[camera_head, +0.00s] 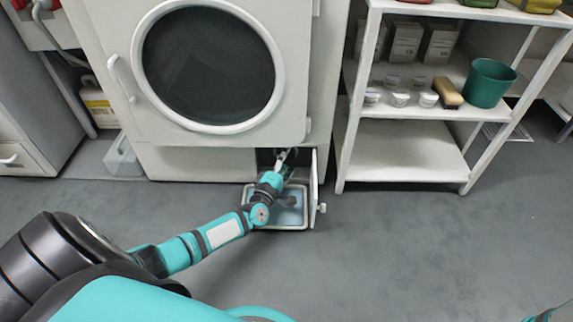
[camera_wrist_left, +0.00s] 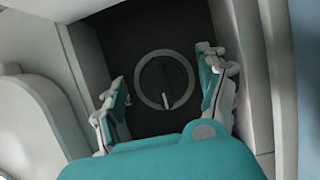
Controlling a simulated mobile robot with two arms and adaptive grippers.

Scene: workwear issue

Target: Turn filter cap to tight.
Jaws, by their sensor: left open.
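The filter cap (camera_wrist_left: 163,80) is a dark round knob with a pale ring and a light pointer mark, inside a dark recess. In the left wrist view the mark points downward, slightly right. My left gripper (camera_wrist_left: 168,98) is open, with one finger on each side of the cap in that view; I cannot tell whether they touch it. In the head view my left gripper (camera_head: 283,158) reaches into the low opening at the front of the white machine (camera_head: 205,163); the cap is hidden there. My right gripper does not show.
The opening's small door (camera_head: 315,178) stands open at the right of my gripper. A shallow tray (camera_head: 291,220) lies on the floor below. A white shelf unit (camera_head: 400,170) with jars and a green pot (camera_head: 489,84) stands at the right. The grey floor in front is clear.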

